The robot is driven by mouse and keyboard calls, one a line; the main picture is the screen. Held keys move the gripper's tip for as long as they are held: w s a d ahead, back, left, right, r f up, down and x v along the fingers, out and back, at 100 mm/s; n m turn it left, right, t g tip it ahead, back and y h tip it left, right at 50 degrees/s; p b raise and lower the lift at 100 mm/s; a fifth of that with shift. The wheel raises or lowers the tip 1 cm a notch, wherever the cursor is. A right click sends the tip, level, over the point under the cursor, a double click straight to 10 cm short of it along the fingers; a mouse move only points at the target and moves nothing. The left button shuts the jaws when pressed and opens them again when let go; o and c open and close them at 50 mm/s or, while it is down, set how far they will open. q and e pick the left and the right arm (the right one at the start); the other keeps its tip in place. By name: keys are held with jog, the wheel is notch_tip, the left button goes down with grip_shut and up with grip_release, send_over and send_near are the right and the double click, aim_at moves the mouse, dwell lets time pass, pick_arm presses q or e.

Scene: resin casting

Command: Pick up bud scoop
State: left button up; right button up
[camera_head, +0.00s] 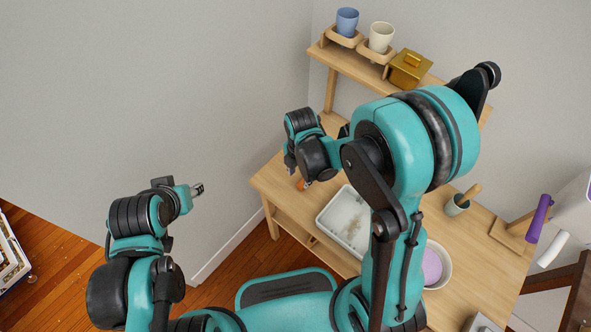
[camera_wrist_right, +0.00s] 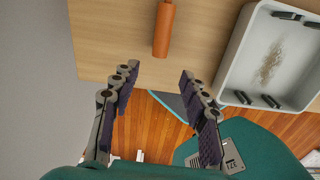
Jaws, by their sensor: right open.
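An orange cylindrical handle (camera_wrist_right: 164,28), possibly the bud scoop's, lies on the wooden table; only part of it shows in the right wrist view. In the head view a small orange piece (camera_head: 301,184) shows below my right gripper (camera_head: 291,168). In the right wrist view my right gripper (camera_wrist_right: 158,78) is open and empty, its two dark fingers wide apart. The handle lies beyond the fingertips, between their lines and not touched. My left gripper (camera_head: 198,189) is away from the table at the left, too small to tell its jaws.
A white tray (camera_head: 326,219) with dried bits stands beside the handle; it also shows in the right wrist view (camera_wrist_right: 232,72). A bowl of purple material (camera_head: 432,266) and a cup (camera_head: 456,206) stand farther right. A raised shelf holds two cups and a gold box (camera_head: 409,70).

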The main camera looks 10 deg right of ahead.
aim_at(300, 185)
jog(key=shift+w+a+f+n, duration=0.1)
jog(key=shift+a+f+n, duration=0.15)
jog(key=shift+f, duration=0.25)
jog(key=shift+d+f+b, duration=0.1)
jog(key=shift+f+b, duration=0.4)
jog(key=shift+f, duration=0.45)
jog(key=f+b, duration=0.1)
jog(key=f, duration=0.1)
jog(key=f+b, duration=0.1)
jog(key=f, duration=0.2)
jog(key=shift+w+d+f+b, duration=0.25)
jog(key=shift+d+f+b, duration=0.1)
jog(key=shift+b, duration=0.05)
jog(key=shift+r, duration=0.1)
grip_shut()
